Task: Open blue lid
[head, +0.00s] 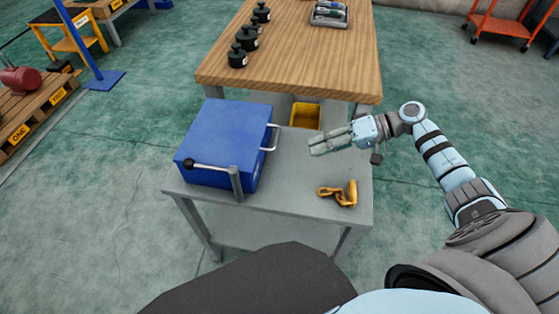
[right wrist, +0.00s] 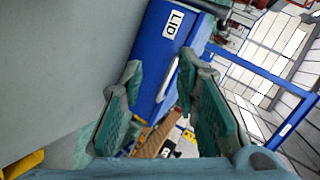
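The blue box with its blue lid (head: 227,128) stands on the left part of a grey table, and the lid looks closed. A pale handle (head: 270,138) sticks out from the box's right side. In the right wrist view the box carries a LID label (right wrist: 174,24), and the pale handle (right wrist: 168,80) shows between my fingers, farther off. My right gripper (head: 314,146) is to the right of the handle, apart from it. Its green-padded fingers (right wrist: 160,68) are open with nothing between them. My left gripper is not in view.
A lever with a black ball end (head: 205,167) sits at the box's front. An orange-yellow hook part (head: 340,193) lies on the grey table (head: 280,190) at front right. A yellow bin (head: 305,116) stands behind. A wooden table (head: 300,60) holds several black weights (head: 246,39).

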